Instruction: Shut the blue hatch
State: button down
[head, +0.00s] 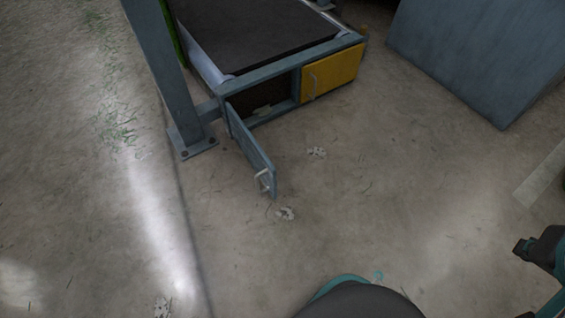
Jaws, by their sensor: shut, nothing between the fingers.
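The blue hatch (252,150) is a grey-blue panel standing wide open. It is hinged at its left edge on the low frame and swings out toward me over the floor. A pale bar handle (264,181) sits near its free end. The opening behind it (268,98) is dark, with some pale scraps inside. My gripper (521,249) is at the right edge, partly cut off. It is shut and empty, well to the right of the hatch and apart from it.
A yellow hatch (334,73) beside the opening is closed. A grey-blue post (163,70) stands left of the blue hatch. A large grey-blue box (480,50) stands at upper right. Pale clippings (286,213) lie on the floor. The concrete between gripper and hatch is mostly clear.

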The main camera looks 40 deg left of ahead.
aim_at(264, 168)
jog(key=i, duration=1)
jog(key=u, duration=2.05)
